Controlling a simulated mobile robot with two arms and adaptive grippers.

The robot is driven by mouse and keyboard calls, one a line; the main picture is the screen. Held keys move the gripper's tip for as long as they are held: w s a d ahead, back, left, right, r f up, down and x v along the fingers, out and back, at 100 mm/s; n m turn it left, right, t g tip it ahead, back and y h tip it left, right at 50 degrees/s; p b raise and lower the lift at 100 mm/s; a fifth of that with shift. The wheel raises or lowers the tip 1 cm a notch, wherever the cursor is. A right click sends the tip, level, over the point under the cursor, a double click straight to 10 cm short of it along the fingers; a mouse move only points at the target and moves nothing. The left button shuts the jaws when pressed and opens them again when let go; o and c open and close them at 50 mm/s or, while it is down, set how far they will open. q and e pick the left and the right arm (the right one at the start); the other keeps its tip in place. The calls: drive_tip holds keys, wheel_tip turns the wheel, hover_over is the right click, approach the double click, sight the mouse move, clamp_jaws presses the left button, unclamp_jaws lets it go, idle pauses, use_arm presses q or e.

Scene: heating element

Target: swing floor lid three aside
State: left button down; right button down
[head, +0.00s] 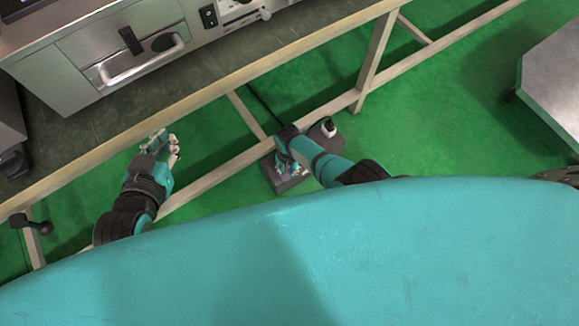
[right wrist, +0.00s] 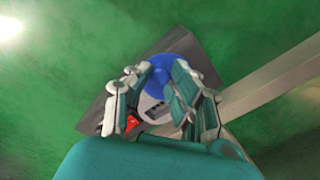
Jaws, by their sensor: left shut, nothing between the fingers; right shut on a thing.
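A dark grey floor box (head: 290,184) lies on the green floor under the bench rail; it also shows in the right wrist view (right wrist: 97,117). My right gripper (head: 286,163) reaches down onto it. In the right wrist view, the fingers of my right gripper (right wrist: 160,85) are closed around a round blue lid (right wrist: 172,66). A pale socket with dark slots shows between the fingers, with a red part (right wrist: 132,122) beside it. The fingers hide part of the lid and box. My left gripper (head: 172,146) is shut and empty, apart from the box, near the bench edge.
A wooden bench frame (head: 375,55) with a low rail runs diagonally past the box. A metal appliance (head: 130,55) stands on the bench. A white and black plug-like piece (head: 328,129) sits at the box's far end. A metal-topped table (head: 555,80) stands right; green floor between is clear.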

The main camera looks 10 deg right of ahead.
drive_tip(key=shift+w+a+m, duration=0.1)
drive_tip(key=shift+w+m, duration=0.05)
drive_tip(key=shift+m, duration=0.15)
drive_tip(key=c, duration=1.2)
unclamp_jaws()
drive_tip(key=shift+r, duration=0.1)
wheel_tip(320, 180, up, 12)
drive_tip(key=shift+f, duration=0.1)
